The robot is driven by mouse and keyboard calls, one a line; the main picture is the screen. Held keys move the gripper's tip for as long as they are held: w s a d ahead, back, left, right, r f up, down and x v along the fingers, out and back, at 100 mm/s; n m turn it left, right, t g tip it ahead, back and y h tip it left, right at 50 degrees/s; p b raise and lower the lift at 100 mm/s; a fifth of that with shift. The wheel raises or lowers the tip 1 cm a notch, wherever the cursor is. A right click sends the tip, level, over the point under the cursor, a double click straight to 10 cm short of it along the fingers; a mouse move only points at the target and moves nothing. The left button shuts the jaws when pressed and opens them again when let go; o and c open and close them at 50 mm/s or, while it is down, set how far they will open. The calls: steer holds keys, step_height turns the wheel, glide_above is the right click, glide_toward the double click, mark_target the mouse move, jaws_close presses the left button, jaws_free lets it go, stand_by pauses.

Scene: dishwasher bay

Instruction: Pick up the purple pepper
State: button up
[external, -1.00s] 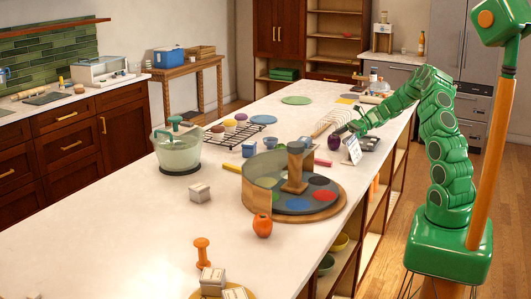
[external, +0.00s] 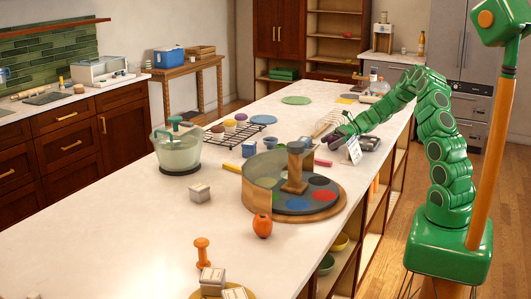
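The purple pepper (external: 335,141) is a small dark purple shape on the white counter, just left of the little white sign in the external view. My gripper (external: 342,132), at the end of my green arm, is right at the pepper and covers much of it. The fingers are small and dark here, so I cannot tell whether they are open or shut on it. I also cannot tell whether the pepper touches the counter.
A white sign (external: 354,149) and a dark tray (external: 370,143) stand close to my gripper. A wire whisk (external: 325,123) is just behind it. A round wooden turntable (external: 292,212) and an orange pepper-like object (external: 262,225) are nearer the camera.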

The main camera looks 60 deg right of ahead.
mark_target(331, 137)
steer(key=c, duration=0.7)
steer(key=shift+c, duration=0.2)
steer(key=shift+r, duration=0.45)
step_height(331, 137, up, 2)
steer(key=shift+r, duration=0.25)
steer(key=s+a+r, duration=0.6)
steer(key=s+r, duration=0.3)
steer(key=s, duration=0.3)
steer(key=shift+s+a+r, duration=0.2)
steer(key=shift+a+r, duration=0.05)
steer(key=shift+r, duration=0.1)
